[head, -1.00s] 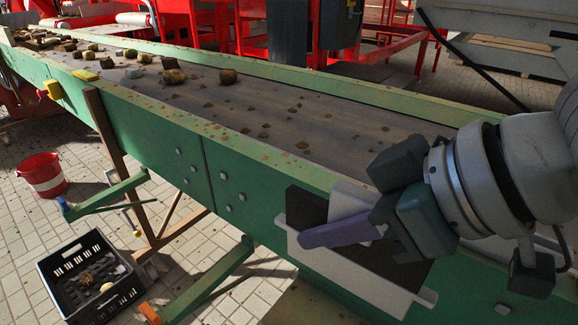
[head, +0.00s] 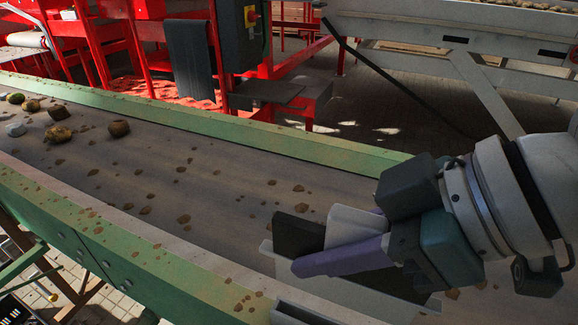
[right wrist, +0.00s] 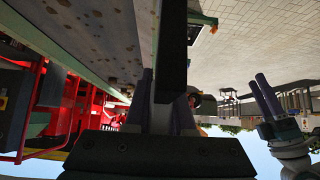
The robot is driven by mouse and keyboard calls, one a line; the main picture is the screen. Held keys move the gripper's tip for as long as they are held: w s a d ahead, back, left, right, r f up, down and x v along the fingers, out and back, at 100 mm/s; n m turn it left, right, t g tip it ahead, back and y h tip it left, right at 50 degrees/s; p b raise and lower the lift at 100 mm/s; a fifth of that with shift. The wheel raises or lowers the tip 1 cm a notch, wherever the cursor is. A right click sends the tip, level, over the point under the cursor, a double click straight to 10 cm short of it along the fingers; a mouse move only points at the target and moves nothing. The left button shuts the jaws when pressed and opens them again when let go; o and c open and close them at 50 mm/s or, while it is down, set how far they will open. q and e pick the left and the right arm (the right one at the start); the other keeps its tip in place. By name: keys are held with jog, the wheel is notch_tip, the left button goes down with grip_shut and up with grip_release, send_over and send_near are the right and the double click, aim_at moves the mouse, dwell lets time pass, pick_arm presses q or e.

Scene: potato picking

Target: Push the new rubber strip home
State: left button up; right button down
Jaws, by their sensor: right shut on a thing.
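The black rubber strip (head: 297,235) shows at lower centre in the head view, beside a grey metal channel (head: 350,298). Its middle is hidden by my right gripper, so I cannot tell how deep it sits. My right gripper (head: 300,267) has purple fingers shut around a pale piece (head: 352,226) at the strip. In the right wrist view the dark strip (right wrist: 173,45) runs away between the fingers. My left gripper (right wrist: 262,95) shows only at the right of the wrist view, away from the strip; its finger gap is unclear.
The conveyor belt (head: 225,170) with soil clods runs between green side rails (head: 190,118). Several potatoes and clods lie at its far left. Red machinery (head: 290,70) and a grey frame (head: 470,65) stand behind.

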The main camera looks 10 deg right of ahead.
aim_at(327, 295)
jog(key=shift+r, duration=0.1)
jog(key=shift+p, duration=0.3)
jog(key=shift+f+b, duration=2.1)
jog(key=shift+f, duration=0.9)
jog(key=shift+p, duration=0.3)
jog(key=shift+p, duration=0.5)
jog(key=shift+f, duration=0.1)
jog(key=shift+f+b, duration=1)
jog(key=shift+f, duration=0.15)
jog(key=shift+f+b, duration=1.05)
jog(key=shift+f, duration=0.3)
